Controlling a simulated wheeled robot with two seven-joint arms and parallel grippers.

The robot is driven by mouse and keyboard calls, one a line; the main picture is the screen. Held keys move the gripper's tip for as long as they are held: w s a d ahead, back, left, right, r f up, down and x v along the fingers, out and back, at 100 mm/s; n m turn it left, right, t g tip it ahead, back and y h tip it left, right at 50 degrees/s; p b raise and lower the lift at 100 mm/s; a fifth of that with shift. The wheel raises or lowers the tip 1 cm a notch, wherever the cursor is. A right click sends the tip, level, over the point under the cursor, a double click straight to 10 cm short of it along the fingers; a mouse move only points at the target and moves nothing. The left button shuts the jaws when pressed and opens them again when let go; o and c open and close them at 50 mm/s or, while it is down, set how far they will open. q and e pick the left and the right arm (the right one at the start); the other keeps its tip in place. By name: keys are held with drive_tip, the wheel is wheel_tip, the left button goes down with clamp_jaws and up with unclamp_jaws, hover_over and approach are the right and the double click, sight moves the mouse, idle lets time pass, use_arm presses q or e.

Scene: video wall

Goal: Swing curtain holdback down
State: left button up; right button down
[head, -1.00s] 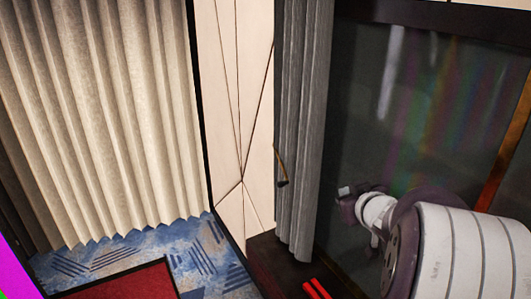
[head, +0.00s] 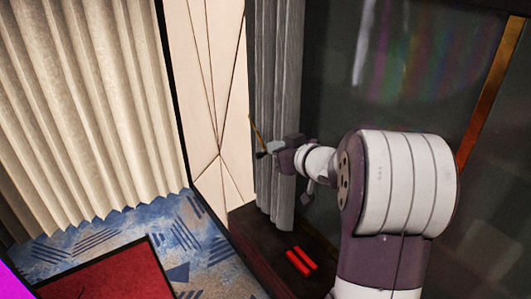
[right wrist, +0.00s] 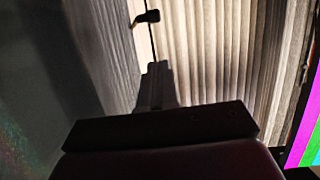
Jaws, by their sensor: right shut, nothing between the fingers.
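The curtain holdback (head: 257,132) is a thin brass-coloured arm with a dark end, beside the grey curtain (head: 279,90) in the head view. It slants, with its dark end low. My right gripper (head: 271,148) is shut and empty, its tip close to that dark end; I cannot tell whether they touch. In the right wrist view the holdback (right wrist: 149,17) shows as a dark knob on a thin rod, just beyond the shut fingers (right wrist: 157,75). Part of the curtain is hidden behind my gripper. My left gripper is not in view.
A dark glossy screen (head: 400,70) stands behind my right arm. A cream pleated curtain (head: 80,100) hangs at the left, past a pale panel (head: 205,80).

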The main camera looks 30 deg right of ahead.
drive_tip(key=w+f, duration=0.4)
drive_tip(key=w, duration=0.1)
drive_tip(key=shift+f+p, duration=0.35)
drive_tip(key=shift+p, duration=0.05)
drive_tip(key=shift+w+a, duration=0.1)
drive_tip(key=shift+w, duration=0.05)
